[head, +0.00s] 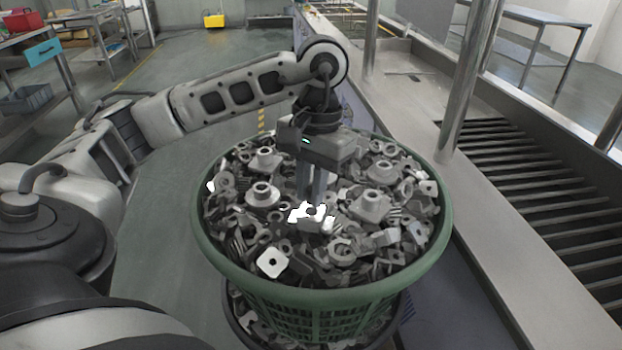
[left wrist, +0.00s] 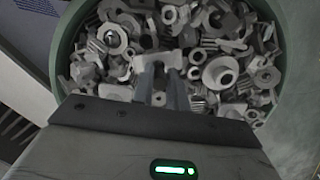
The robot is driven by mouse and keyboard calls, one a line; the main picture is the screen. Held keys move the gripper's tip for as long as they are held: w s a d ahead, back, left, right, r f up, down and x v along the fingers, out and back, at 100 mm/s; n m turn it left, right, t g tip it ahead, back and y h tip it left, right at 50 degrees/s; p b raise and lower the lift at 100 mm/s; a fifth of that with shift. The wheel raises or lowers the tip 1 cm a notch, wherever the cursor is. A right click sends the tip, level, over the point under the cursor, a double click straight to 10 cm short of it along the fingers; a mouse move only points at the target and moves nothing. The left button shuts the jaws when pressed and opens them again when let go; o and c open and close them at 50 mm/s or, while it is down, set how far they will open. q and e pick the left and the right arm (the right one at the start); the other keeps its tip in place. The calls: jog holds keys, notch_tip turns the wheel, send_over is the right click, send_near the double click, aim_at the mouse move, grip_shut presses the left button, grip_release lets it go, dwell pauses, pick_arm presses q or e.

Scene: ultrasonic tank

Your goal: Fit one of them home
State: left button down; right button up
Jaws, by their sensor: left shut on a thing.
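A round green basket (head: 437,235) is heaped with mixed grey metal parts. Several flanged parts with a round collar lie on the heap: one at the left (head: 262,194), one behind it (head: 265,158), one at the right (head: 371,206), and another behind that (head: 382,173). My left gripper (head: 314,198) points down into the middle of the basket, between these flanged parts. Its fingers are shut on a small metal part (head: 311,222) at the heap's surface; the part's shape is partly hidden. In the left wrist view, the fingers (left wrist: 160,92) reach down among loose parts. My right gripper is out of view.
A long metal bench (head: 455,190) with a dark slatted section (head: 530,185) runs along the right. Upright steel posts (head: 470,80) stand on it. A shelf with a grey bin (head: 27,98) is at the far left.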

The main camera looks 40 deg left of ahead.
pick_arm(q)
jog(key=shift+f, duration=0.6)
jog(key=shift+s+b, duration=0.1)
jog(key=shift+b, duration=0.3)
jog(key=shift+f+b, duration=0.45)
jog(key=shift+b, duration=0.05)
dwell(0.8)
jog(key=shift+f+b, duration=0.15)
jog(key=shift+b, duration=0.15)
dwell(0.7)
jog(key=c, duration=1.3)
grip_release()
jog(key=shift+s+d, duration=0.1)
